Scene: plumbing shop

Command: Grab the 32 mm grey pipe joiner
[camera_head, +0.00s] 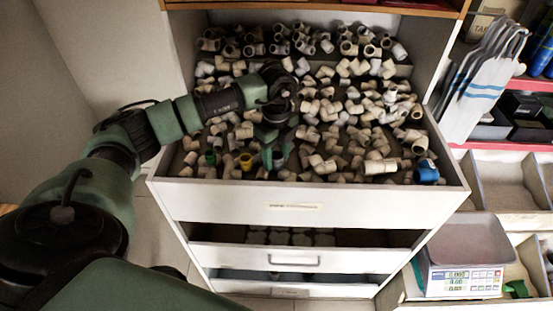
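My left arm reaches in from the left over an open top drawer (290,203) full of pipe fittings. My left gripper (273,160) points down among the fittings near the front middle of the drawer. Its fingertips are small and partly lost against the fittings, so I cannot tell if it is open, shut or holding something. The fittings (350,125) are mostly white to beige-grey elbows, tees and joiners. I cannot pick out which one is the 32 mm grey pipe joiner. My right gripper is not in view.
A blue fitting (427,171) and a yellow one (246,162) stand out in the drawer. Lower drawers stand partly open below. A scale (464,256) stands at right, under shelves with bins and hanging white-blue items (484,85). The drawer walls bound the fittings.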

